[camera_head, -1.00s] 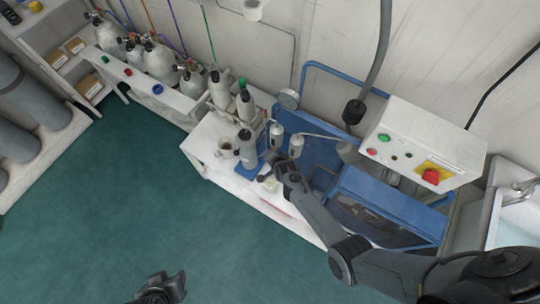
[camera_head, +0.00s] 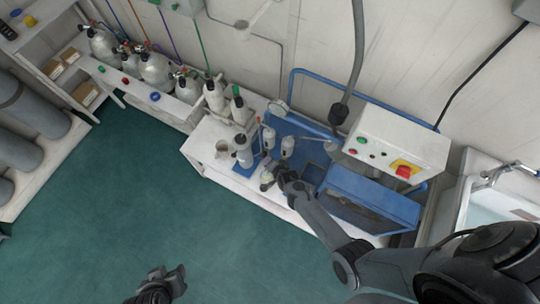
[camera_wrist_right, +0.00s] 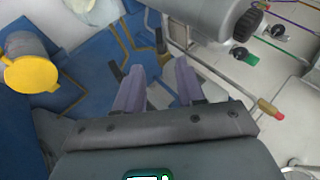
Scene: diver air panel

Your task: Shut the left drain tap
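Two pale filter canisters, a left one (camera_head: 269,137) and a right one (camera_head: 287,147), stand at the compressor's left end. I cannot make out the left drain tap for certain. In the right wrist view a thin rod with a red tip (camera_wrist_right: 278,115) lies right of the fingers, and a grey cylinder with a black knob (camera_wrist_right: 246,24) is above them. My right gripper (camera_head: 276,178) is just in front of the canisters; its two fingers (camera_wrist_right: 157,85) are apart with nothing gripped between them. My left gripper (camera_head: 170,276) is low over the floor, away from the bench.
The blue compressor frame (camera_head: 370,207) and a white control box (camera_head: 402,143) with a red switch are right of the canisters. A grey pump-like bottle (camera_head: 243,152) and a cup (camera_head: 222,148) stand left. A yellow-capped container (camera_wrist_right: 32,75) is left of the fingers. Green floor (camera_head: 110,220) is clear.

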